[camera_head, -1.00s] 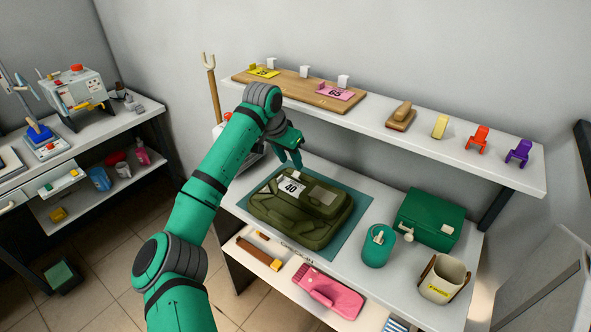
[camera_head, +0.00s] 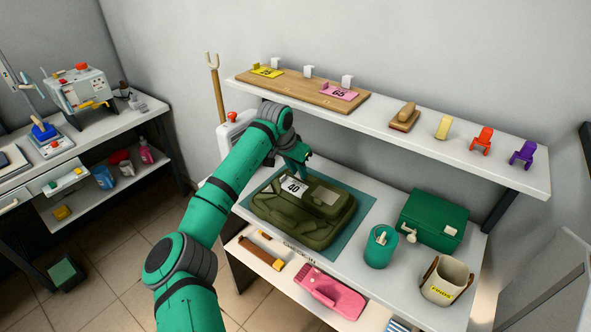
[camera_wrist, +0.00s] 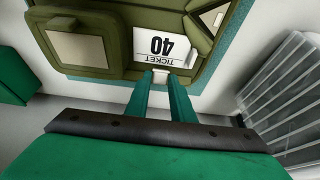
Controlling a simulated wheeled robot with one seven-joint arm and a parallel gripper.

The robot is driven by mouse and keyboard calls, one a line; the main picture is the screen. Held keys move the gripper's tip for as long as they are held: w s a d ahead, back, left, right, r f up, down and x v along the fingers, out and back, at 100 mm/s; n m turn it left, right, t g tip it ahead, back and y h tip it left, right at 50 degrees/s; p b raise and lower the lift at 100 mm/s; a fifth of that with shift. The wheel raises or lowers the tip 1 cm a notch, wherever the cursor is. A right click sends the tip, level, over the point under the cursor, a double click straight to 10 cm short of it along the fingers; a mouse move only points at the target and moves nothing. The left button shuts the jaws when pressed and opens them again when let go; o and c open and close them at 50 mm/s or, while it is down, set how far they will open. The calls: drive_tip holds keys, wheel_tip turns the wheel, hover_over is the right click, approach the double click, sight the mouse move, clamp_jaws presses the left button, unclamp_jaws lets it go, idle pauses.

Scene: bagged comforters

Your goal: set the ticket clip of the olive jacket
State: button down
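The olive jacket (camera_head: 310,222), folded into a flat bundle, lies on a teal mat (camera_head: 352,232) on the worktop. It also shows at the top of the wrist view (camera_wrist: 115,25). A white ticket (camera_head: 293,186) reading "TICKET 40" lies on its upper left part; the wrist view shows it upside down (camera_wrist: 165,47). A small white clip (camera_wrist: 161,76) is at the ticket's edge. My gripper (camera_head: 303,170) is low at the jacket's far left edge. In the wrist view my gripper's fingers (camera_wrist: 161,80) stand either side of the clip; whether they press on it is unclear.
A shelf (camera_head: 465,147) hangs above the back of the worktop, with a wooden board (camera_head: 320,95), tickets and coloured clips. A green canister (camera_head: 380,247), green box (camera_head: 432,218) and beige bin (camera_head: 445,281) stand right of the mat. A pink item (camera_head: 330,291) lies below.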

drive_tip(key=shift+w+d+r+g+y, duration=0.1)
drive_tip(key=shift+w+g+y, duration=0.2)
drive_tip(key=shift+g, duration=0.3)
drive_tip(key=c, duration=1.6)
unclamp_jaws()
drive_tip(key=shift+r, duration=0.2)
drive_tip(key=v, duration=1)
drive_tip(key=shift+s+d+r, duration=0.1)
drive_tip(key=shift+d+r, duration=0.05)
drive_tip(key=shift+r, duration=0.1)
drive_tip(key=shift+c, duration=0.3)
